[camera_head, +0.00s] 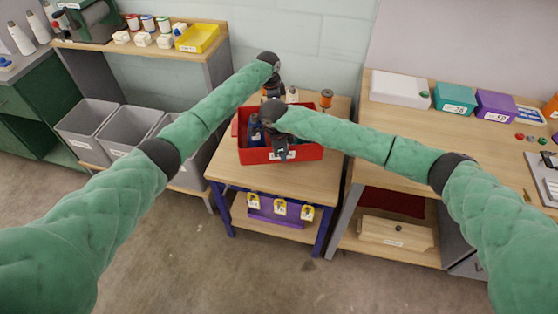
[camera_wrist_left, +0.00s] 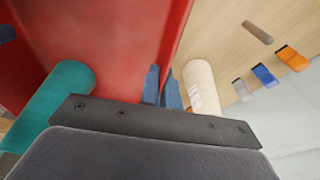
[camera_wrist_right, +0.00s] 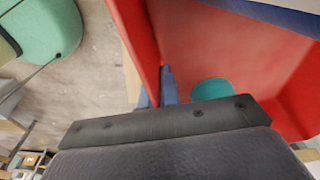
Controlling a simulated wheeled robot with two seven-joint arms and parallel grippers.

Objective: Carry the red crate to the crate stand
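The red crate (camera_head: 250,157) sits on a small wooden table with blue legs (camera_head: 232,172). Dark blue items show inside it, partly covered by my right wrist. My right gripper (camera_head: 282,156) is at the near wall; in the right wrist view its blue fingers (camera_wrist_right: 157,88) lie close on either side of the red wall (camera_wrist_right: 145,45). My left gripper (camera_head: 272,92) is at the far side, partly hidden; in the left wrist view its fingers (camera_wrist_left: 162,88) straddle the far wall (camera_wrist_left: 172,45). I cannot tell which furniture is the crate stand.
An orange-topped spool (camera_head: 326,97) stands behind the crate's right end. A workbench (camera_head: 395,120) with boxes is close on the right. Grey bins (camera_head: 128,133) and a shelf with a yellow tray (camera_head: 198,38) stand left. The floor in front is clear.

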